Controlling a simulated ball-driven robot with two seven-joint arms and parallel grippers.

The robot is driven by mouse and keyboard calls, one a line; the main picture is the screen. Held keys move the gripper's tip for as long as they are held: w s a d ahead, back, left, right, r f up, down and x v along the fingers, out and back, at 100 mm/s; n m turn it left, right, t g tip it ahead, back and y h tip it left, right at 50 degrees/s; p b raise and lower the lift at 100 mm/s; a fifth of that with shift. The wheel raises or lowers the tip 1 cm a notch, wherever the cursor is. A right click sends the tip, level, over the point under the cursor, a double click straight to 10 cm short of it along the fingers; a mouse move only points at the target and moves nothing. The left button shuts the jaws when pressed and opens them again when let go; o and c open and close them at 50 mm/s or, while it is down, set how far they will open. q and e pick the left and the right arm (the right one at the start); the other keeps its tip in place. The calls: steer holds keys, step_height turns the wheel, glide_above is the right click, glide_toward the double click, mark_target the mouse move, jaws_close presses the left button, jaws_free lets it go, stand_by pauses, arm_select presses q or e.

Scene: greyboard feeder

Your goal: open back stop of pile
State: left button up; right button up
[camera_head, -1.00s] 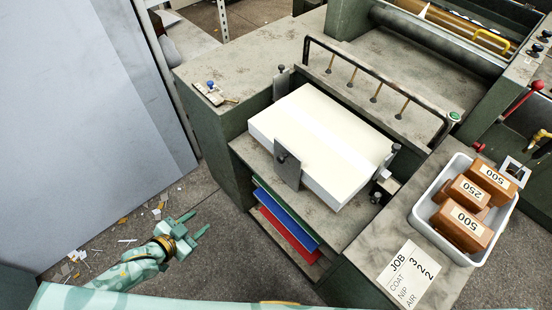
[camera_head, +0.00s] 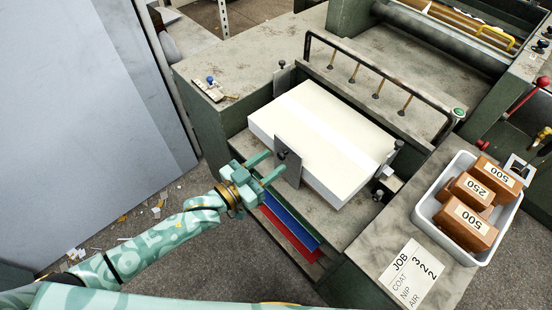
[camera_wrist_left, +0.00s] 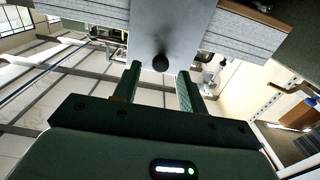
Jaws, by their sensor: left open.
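The pile (camera_head: 325,135) of white board lies on the feeder table. The back stop (camera_head: 288,165) is a grey upright plate with a dark knob, standing against the pile's near side. My left gripper (camera_head: 273,168) is open just in front of and to the left of the plate. In the left wrist view the back stop (camera_wrist_left: 150,30) hangs ahead with its round black knob (camera_wrist_left: 161,63) between and beyond the open fingertips (camera_wrist_left: 158,72). The pile's layered edge (camera_wrist_left: 245,30) shows beside it. I cannot tell whether a finger touches the knob. My right gripper is not in view.
Blue and red boards (camera_head: 290,230) lie on a shelf below the pile. A white tray (camera_head: 427,207) with brown weights and a job card (camera_head: 408,272) sit at the right. A black bar (camera_head: 375,72) with several nozzles spans behind the pile.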

arm_select(q)
steer(key=shift+x, duration=1.35)
